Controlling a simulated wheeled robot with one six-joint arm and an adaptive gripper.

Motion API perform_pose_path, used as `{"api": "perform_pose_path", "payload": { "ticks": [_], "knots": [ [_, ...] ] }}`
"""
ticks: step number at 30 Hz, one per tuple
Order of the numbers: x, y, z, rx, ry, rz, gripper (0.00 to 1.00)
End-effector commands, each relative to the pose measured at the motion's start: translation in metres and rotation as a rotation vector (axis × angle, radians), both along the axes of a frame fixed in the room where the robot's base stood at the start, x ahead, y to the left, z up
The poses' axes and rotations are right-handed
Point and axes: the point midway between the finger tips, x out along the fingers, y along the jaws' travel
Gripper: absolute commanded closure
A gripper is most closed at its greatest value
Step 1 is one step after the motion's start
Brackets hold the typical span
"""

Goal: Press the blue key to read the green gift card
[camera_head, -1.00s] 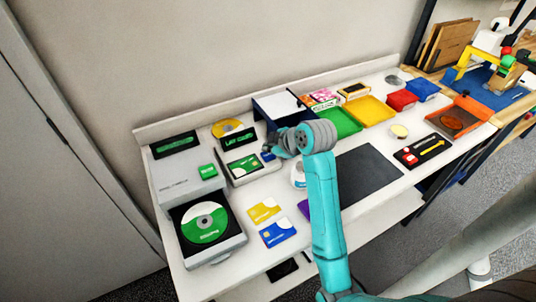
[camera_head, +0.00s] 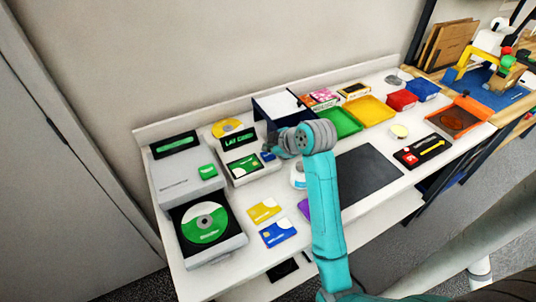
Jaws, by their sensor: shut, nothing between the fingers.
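The green gift card (camera_head: 244,165) lies on the white card reader (camera_head: 262,173), left of my gripper. The reader has a dark display (camera_head: 238,141) with green lettering at its back. The blue key (camera_head: 267,156) is at the reader's right side, partly hidden by my gripper. My gripper (camera_head: 270,149) is shut and empty, pointing down-left with its tips right by the key. I cannot tell whether the tips touch it.
A disc player (camera_head: 178,178) with a green key and an open disc tray stands left. A yellow card (camera_head: 264,210) and a blue card (camera_head: 278,232) lie in front. A dark box (camera_head: 283,104) stands behind my gripper. A black mat (camera_head: 370,172) lies right.

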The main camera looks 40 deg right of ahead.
Motion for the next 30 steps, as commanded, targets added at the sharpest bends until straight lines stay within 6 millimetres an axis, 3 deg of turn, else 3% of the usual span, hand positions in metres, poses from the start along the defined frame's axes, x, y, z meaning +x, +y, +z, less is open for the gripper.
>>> {"api": "perform_pose_path", "payload": {
  "ticks": [30],
  "knots": [
    [-0.0001, 0.0, -0.0087, 0.0, 0.0, 0.0, 1.0]
  ]
}}
